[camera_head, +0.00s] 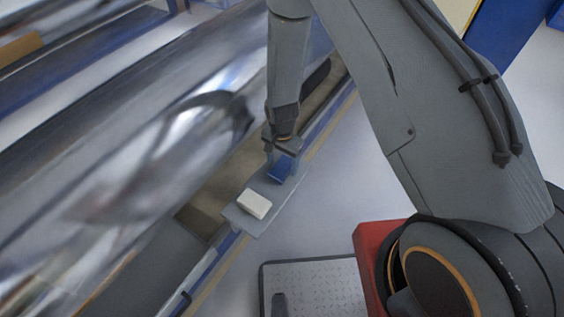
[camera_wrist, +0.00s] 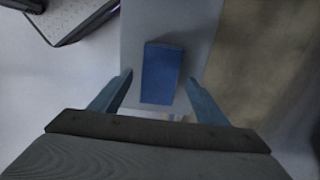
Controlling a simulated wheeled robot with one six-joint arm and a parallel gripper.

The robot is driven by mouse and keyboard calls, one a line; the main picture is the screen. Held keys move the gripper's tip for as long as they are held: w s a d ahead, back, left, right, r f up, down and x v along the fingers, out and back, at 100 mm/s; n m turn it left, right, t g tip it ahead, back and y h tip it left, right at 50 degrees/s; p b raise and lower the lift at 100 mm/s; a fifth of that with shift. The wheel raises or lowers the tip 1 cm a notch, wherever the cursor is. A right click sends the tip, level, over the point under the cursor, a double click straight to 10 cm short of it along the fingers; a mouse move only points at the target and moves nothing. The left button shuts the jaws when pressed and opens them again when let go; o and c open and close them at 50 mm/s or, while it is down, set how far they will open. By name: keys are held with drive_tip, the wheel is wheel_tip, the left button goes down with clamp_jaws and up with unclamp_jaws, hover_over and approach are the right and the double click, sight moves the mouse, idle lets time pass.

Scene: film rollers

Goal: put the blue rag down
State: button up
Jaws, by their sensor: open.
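The blue rag (camera_head: 279,170) is a small folded block lying on a narrow grey shelf (camera_head: 245,222) beside the large shiny roller. My gripper (camera_head: 283,147) is directly over the rag's end of the shelf. In the wrist view the rag (camera_wrist: 161,74) lies flat on the shelf, ahead of and between the two spread fingers of my gripper (camera_wrist: 157,90). The fingers are open, with a gap on each side of the rag. Whether the fingertips reach down to the rag's height is hard to tell.
A white block (camera_head: 254,204) lies on the near end of the same shelf. The large reflective roller (camera_head: 120,165) fills the left side.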

drive_tip(key=shift+f, duration=0.1)
drive_tip(key=shift+f, duration=0.15)
wheel_tip(320, 180, up, 8)
drive_tip(key=shift+f+b, duration=0.15)
drive_tip(key=shift+b, duration=0.7)
wheel_tip(320, 180, up, 15)
drive_tip(key=n, duration=0.3)
hover_over(283, 166)
drive_tip(key=s+d, duration=0.4)
drive_tip(key=d, duration=0.4)
drive_tip(key=s+d+r+n, duration=0.4)
drive_tip(key=s+d+r, duration=0.2)
drive_tip(key=s+r, duration=0.4)
drive_tip(key=shift+s+d+r+n, duration=0.15)
drive_tip(key=shift+s+d+n, duration=0.2)
drive_tip(key=shift+s, duration=0.45)
